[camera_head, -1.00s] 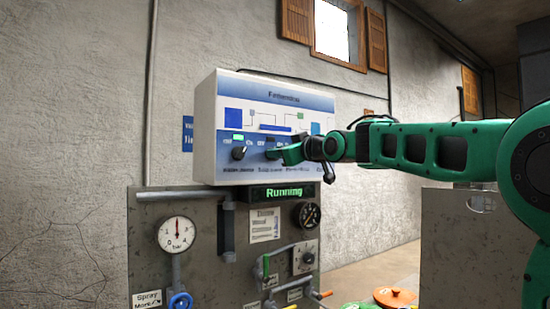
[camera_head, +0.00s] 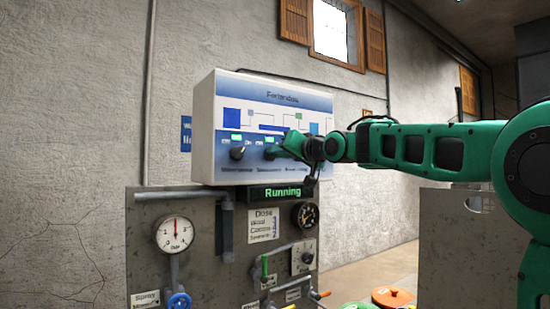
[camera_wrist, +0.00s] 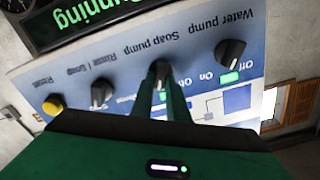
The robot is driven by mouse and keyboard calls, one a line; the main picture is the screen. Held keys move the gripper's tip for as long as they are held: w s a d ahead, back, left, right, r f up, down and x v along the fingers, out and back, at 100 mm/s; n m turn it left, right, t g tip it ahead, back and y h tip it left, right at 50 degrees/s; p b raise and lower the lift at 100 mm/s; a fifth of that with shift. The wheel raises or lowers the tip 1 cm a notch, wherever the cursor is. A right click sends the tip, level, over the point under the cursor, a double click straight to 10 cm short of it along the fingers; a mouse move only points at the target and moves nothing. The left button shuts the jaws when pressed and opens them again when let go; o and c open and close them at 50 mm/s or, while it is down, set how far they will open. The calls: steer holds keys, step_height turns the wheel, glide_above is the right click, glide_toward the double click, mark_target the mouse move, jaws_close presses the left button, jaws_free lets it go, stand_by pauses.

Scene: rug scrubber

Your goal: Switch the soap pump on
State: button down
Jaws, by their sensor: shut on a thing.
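The soap pump knob (camera_head: 270,153) is the second black knob from the left on the white and blue control panel (camera_head: 208,125). A green light (camera_head: 269,139) shows above it. In the wrist view, which is upside down, the soap pump knob (camera_wrist: 159,70) sits between the ends of my two green fingers. My gripper (camera_wrist: 163,84) is shut on this knob. In the head view my gripper (camera_head: 283,148) reaches the panel from the right and hides the panel part behind it.
The water pump knob (camera_wrist: 230,52) has a lit green light. A green "Running" display (camera_head: 279,192) is below the panel, above a gauge (camera_head: 174,234) and valves.

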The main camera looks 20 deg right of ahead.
steer(key=shift+d+f+m, duration=0.15)
steer(key=shift+m, duration=0.35)
steer(key=c, duration=1.7)
jaws_free()
steer(key=shift+s, duration=0.1)
steer(key=v, duration=1)
steer(key=shift+s+d, duration=0.1)
steer(key=shift+s, duration=0.1)
steer(key=shift+s, duration=0.1)
steer(key=v, duration=0.8)
steer(key=shift+s+d, duration=0.1)
steer(key=shift+s, duration=0.3)
